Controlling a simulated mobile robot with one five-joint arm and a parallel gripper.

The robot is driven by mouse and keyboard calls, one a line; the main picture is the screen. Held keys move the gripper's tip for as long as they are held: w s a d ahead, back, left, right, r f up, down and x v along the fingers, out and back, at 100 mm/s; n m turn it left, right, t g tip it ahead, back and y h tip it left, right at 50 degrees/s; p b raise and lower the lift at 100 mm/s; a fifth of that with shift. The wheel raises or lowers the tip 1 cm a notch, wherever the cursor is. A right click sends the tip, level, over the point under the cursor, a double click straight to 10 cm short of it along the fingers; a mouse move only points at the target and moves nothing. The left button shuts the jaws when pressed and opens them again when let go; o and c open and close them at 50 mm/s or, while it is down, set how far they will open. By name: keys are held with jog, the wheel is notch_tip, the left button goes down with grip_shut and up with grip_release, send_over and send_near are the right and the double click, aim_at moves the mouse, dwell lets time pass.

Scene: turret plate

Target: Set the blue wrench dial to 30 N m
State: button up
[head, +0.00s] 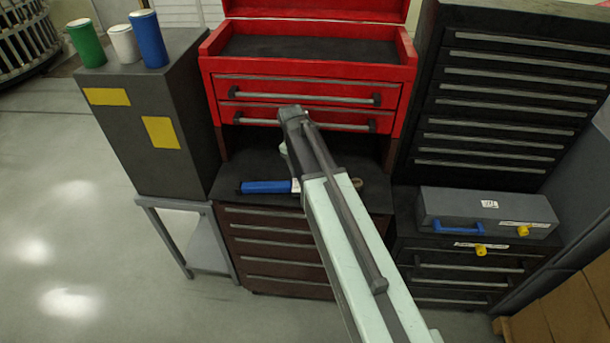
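A wrench with a blue handle (266,187) lies on the dark top of the brown drawer chest (235,175), below the red toolbox. A short pale section (296,186) shows at the right end of the handle, beside my arm. My arm link crosses in front and hides what continues to the right. A small brownish round part (357,183) shows right of the arm; I cannot tell whether it belongs to the wrench. The dial's scale cannot be read. My gripper is not visible; a small pale piece of my arm shows left of the link, above the wrench.
The red toolbox (232,84) stands open behind the wrench, above a dark recess. Left is a dark cabinet (175,85) with green, white and blue cylinders on top. Right are a black drawer cabinet (480,105) and a grey case (465,207) with a blue handle. The floor at left is clear.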

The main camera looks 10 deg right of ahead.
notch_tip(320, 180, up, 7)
jog(key=p, duration=0.5)
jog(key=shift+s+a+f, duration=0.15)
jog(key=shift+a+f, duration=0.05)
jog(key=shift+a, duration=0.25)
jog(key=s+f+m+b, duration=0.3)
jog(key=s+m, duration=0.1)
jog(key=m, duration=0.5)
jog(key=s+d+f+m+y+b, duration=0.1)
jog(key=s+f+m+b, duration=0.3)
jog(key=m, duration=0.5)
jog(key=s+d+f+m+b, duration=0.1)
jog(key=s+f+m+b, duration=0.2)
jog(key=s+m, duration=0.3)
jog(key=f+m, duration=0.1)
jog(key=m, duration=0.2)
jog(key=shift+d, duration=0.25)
